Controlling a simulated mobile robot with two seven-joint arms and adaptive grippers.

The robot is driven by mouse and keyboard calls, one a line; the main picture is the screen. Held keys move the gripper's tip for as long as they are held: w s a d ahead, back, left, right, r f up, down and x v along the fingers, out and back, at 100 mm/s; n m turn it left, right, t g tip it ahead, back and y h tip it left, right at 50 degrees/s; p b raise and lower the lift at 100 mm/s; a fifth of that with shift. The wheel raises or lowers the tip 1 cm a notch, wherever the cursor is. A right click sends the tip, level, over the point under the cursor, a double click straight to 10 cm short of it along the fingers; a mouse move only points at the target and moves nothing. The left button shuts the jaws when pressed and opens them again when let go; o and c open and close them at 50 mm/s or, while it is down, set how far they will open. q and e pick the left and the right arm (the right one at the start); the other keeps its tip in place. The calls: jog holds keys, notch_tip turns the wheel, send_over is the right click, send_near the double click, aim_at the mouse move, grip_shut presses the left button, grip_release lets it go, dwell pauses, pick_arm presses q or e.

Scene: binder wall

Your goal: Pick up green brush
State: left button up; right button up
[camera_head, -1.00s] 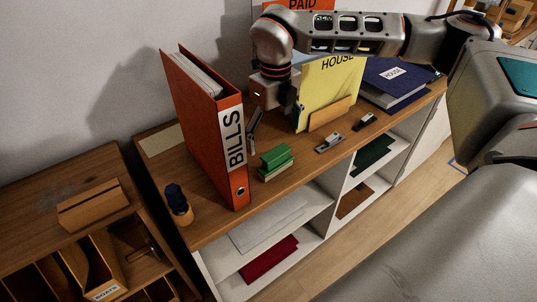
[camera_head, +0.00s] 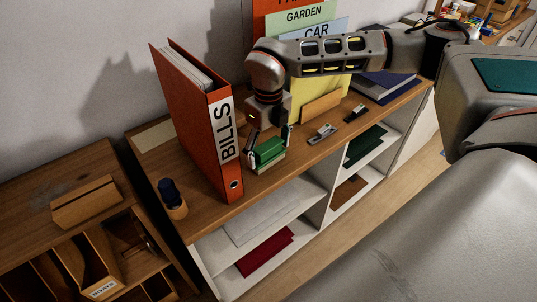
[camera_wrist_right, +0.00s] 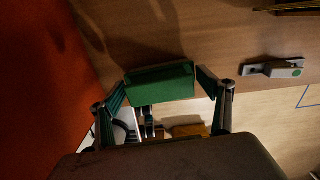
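The green brush (camera_head: 268,151) stands on the wooden top of the shelf, just right of the orange BILLS binder (camera_head: 197,120). Its green top also shows in the wrist view (camera_wrist_right: 160,82). My right gripper (camera_head: 269,146) is directly over the brush, pointing down, with its fingers spread and one at each end of the brush. In the wrist view the right gripper (camera_wrist_right: 161,86) has its fingertips very close to both ends; I cannot tell whether they touch. My left gripper is not in view.
A dark-capped bottle (camera_head: 172,198) stands left of the binder. Upright folders (camera_head: 305,22) and a blue binder (camera_head: 385,84) are behind. The shelf's front edge is close to the brush.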

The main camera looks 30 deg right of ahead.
aim_at(268, 145)
jog(key=c, duration=0.9)
jog(key=shift+o, duration=0.2)
jog(key=shift+s+f, duration=0.1)
notch_tip(268, 145, up, 20)
jog(key=p, duration=0.1)
jog(key=o, duration=0.5)
jog(key=c, duration=0.4)
jog(key=shift+o, duration=0.2)
